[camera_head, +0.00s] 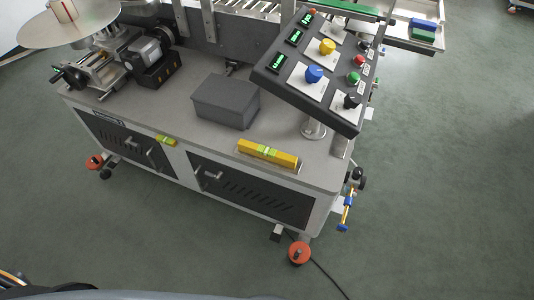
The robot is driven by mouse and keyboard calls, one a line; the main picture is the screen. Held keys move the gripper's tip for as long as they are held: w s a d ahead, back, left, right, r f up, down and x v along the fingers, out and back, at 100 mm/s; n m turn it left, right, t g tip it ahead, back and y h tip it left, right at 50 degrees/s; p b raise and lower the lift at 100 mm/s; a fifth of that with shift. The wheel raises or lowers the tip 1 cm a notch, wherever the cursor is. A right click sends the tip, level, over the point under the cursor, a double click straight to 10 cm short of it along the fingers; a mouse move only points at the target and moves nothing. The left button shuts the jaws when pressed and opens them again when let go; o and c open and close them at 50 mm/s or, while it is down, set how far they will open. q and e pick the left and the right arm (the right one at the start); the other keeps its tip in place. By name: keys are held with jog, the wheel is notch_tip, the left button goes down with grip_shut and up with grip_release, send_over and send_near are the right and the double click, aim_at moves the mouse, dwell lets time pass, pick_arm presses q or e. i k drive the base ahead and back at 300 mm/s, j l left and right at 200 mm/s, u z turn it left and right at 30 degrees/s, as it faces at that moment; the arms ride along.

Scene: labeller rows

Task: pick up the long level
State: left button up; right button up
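The long level (268,153) is a yellow bar with a light green middle. It lies on the grey machine top near its front edge, below the control panel. A much shorter yellow-green level (166,141) lies on the same top further left, also near the front edge. Neither of my grippers shows in the head view.
A dark grey box (226,101) stands behind and left of the long level. A tilted control panel (318,72) with knobs stands on a post to the right. A labeller mechanism (140,55) fills the top's left end. Open floor (440,200) lies to the right.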

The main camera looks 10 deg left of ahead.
aim_at(269, 155)
jog(key=i+j+z, duration=0.1)
jog(key=j, duration=0.2)
jog(key=i+j, duration=0.2)
jog(key=i+j+z, duration=0.15)
jog(key=j, duration=0.25)
jog(key=i+j, duration=0.1)
jog(key=j, duration=0.2)
jog(key=z, duration=0.05)
